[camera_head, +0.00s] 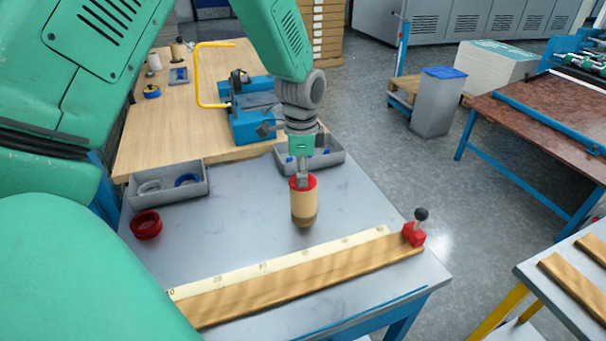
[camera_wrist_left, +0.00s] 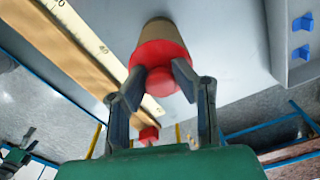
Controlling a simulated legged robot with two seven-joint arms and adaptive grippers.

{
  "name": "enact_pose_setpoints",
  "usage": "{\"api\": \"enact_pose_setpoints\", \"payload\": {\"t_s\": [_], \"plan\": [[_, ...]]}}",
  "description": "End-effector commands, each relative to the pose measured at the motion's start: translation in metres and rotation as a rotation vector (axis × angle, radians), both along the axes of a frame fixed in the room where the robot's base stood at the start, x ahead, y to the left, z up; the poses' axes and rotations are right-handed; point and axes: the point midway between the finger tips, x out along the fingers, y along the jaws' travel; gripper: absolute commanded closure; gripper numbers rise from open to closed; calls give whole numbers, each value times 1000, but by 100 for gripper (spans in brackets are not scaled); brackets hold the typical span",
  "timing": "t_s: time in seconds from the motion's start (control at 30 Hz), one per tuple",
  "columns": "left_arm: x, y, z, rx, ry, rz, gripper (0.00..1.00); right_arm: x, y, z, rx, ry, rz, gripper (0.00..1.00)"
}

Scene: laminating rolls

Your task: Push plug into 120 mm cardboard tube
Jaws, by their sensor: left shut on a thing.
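A tan cardboard tube (camera_head: 304,208) stands upright on the grey metal table; it also shows in the wrist view (camera_wrist_left: 158,28). A red plug (camera_head: 311,182) sits at the tube's upper end, and its red rim and knob show in the wrist view (camera_wrist_left: 158,52). My left gripper (camera_head: 302,179) points down from above with its fingers closed on the plug's red knob (camera_wrist_left: 163,80). How deep the plug sits in the tube cannot be told. My right gripper is not in view.
A wooden rail with a scale (camera_head: 300,278) and a red stop (camera_head: 413,235) lies in front of the tube. Another red ring-shaped piece (camera_head: 146,226) lies at left. Grey bins (camera_head: 168,196) with parts stand behind. Table to the tube's right is clear.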

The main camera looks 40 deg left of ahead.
Motion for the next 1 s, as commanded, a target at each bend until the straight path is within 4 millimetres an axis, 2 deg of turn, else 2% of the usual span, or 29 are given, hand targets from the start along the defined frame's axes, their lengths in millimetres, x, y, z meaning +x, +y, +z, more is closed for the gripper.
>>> {"api": "enact_pose_setpoints", "payload": {"t_s": [0.03,0.37,0.4,0.47,1.0], "plan": [[-6,2,-9,4,18,1,100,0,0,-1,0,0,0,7],[-7,1,-14,-1,25,2,100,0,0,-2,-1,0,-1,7],[-7,1,-15,-3,25,2,73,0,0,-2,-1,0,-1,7],[-7,1,-15,-3,26,2,52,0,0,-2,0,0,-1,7],[-7,1,-10,3,16,1,52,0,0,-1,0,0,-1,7]]}}
